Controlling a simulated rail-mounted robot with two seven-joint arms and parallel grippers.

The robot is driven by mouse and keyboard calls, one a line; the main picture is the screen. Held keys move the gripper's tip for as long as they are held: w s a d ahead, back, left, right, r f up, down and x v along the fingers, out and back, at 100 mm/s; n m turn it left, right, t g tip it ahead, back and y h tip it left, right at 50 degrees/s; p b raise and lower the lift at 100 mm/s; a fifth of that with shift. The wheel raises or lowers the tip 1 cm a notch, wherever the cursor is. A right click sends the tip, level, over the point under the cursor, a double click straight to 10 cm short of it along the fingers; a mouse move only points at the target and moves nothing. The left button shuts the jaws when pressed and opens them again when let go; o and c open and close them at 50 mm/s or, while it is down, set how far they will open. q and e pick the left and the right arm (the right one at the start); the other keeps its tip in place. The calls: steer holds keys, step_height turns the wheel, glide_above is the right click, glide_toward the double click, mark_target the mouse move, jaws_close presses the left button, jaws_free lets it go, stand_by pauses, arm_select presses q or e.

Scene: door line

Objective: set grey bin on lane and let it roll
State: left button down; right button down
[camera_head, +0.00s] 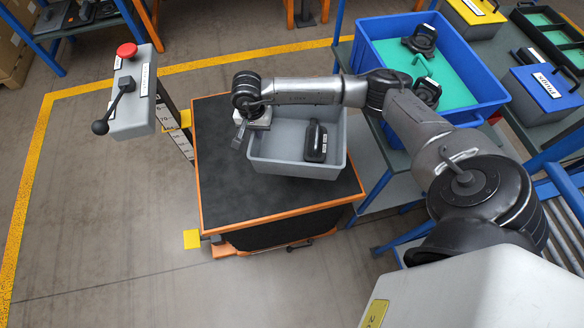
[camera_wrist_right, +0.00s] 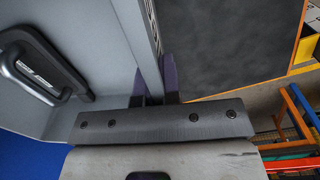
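The grey bin (camera_head: 259,170) is on or just above the black top of an orange-edged lift table (camera_head: 222,205); I cannot tell if it touches. A black door handle (camera_head: 316,142) lies inside it, and it also shows in the right wrist view (camera_wrist_right: 40,65). My right gripper (camera_head: 240,137) is at the bin's left rim. In the wrist view its fingers (camera_wrist_right: 156,85) straddle the bin wall (camera_wrist_right: 128,25) closely, one on each side, and look shut on it. Blue rails (camera_head: 565,205) at the right edge may be part of the lane. My left gripper is out of view.
A blue crate (camera_head: 364,60) with green lining and black handles stands on the rack behind right. Yellow (camera_head: 472,12) and blue (camera_head: 548,88) cases are further right. A grey control box (camera_head: 135,100) with red button and lever stands left. Floor at left is clear.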

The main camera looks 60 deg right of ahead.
mark_target(261, 145)
steer(key=shift+w+d+f+b, duration=0.15)
steer(key=shift+d+f+b, duration=0.1)
steer(key=shift+f, duration=0.35)
steer(key=shift+w+d+f+b, duration=0.15)
steer(key=shift+f+b, duration=0.1)
steer(key=shift+f, duration=0.35)
step_height(261, 145, down, 6)
steer(key=shift+f+b, duration=0.2)
steer(key=shift+b, duration=0.55)
step_height(261, 145, down, 3)
steer(key=shift+r+b, duration=0.2)
steer(key=shift+b, duration=0.2)
steer(key=shift+f, duration=0.45)
steer(key=shift+f, duration=0.1)
steer(key=c, duration=1.3)
jaws_free()
